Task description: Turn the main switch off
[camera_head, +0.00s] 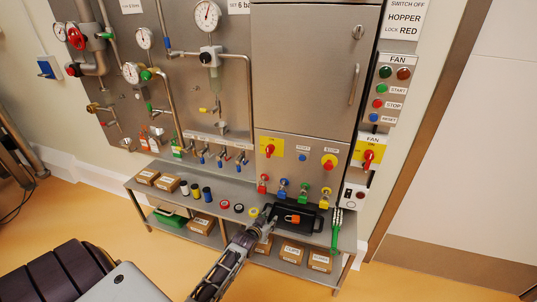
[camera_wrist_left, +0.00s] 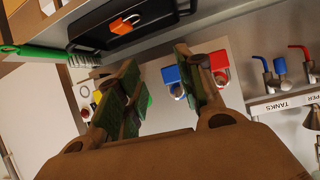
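The lower panel's labels are too small to read, so I cannot tell which is the main switch. My left gripper (camera_head: 266,212) is at the bench front, beside a black tray (camera_head: 314,221) with an orange padlock (camera_head: 292,218), well below the handles. In the left wrist view its fingers (camera_wrist_left: 155,58) are apart with nothing between them. My right gripper is not in view.
A green-handled brush (camera_head: 335,232) is at the bench's right end. Tape rolls (camera_head: 238,208) lie left of the gripper. Cardboard boxes (camera_head: 291,252) fill the lower shelf. Pipes and gauges cover the left wall.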

